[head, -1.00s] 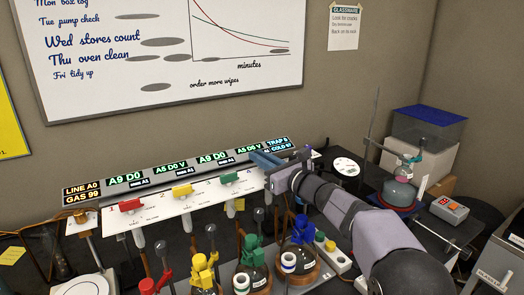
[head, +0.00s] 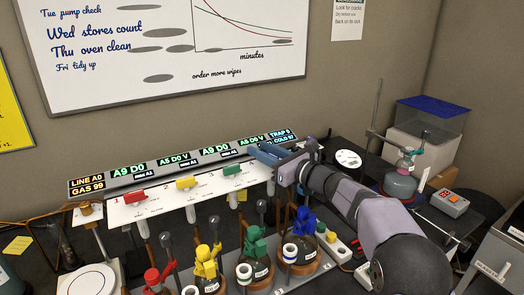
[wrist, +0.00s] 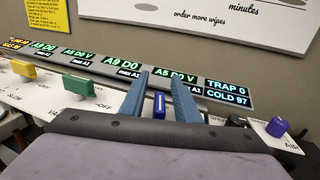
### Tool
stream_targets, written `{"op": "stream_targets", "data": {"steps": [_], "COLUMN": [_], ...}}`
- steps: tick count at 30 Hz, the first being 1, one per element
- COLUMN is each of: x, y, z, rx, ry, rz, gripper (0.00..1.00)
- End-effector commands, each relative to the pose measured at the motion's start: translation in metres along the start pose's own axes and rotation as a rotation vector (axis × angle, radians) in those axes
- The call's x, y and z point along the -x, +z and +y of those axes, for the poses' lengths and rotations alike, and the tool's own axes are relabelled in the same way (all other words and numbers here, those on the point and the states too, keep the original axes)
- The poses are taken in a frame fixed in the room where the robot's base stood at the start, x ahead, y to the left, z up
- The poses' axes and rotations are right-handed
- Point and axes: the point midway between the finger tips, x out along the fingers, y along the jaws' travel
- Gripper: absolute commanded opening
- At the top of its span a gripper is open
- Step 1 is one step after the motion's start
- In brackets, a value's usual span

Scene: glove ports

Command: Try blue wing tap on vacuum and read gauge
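The blue wing tap (wrist: 159,104) shows in the wrist view as a small blue handle standing between my gripper's fingers. Its narrow end faces the camera, and gaps show on both sides. My gripper (wrist: 160,97) is open around it; in the head view my gripper (head: 268,152) hides this tap at the right end of the white panel (head: 130,212). Behind the tap, the gauge display (wrist: 175,75) reads A5 D0 V; a finger partly covers its lower line, which ends in A1. The end display (wrist: 226,92) reads TRAP 0, COLD 97.
Red (head: 134,197), yellow (head: 187,183) and green (head: 232,170) taps sit left along the panel. A purple knob (wrist: 277,127) by AIR stands right of my gripper. Flasks with coloured clips (head: 255,243) stand in front. A clamp stand (head: 377,115) is at the right.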

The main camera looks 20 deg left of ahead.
Motion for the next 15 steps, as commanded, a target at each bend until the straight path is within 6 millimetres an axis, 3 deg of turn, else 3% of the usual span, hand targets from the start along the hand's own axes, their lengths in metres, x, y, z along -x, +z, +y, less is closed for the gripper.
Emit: {"op": "stream_targets", "data": {"steps": [15], "x": [0.060], "y": [-0.001], "z": [-0.001], "rx": [0.002], "ry": [-0.002], "rz": [-0.001], "gripper": [0.29]}}
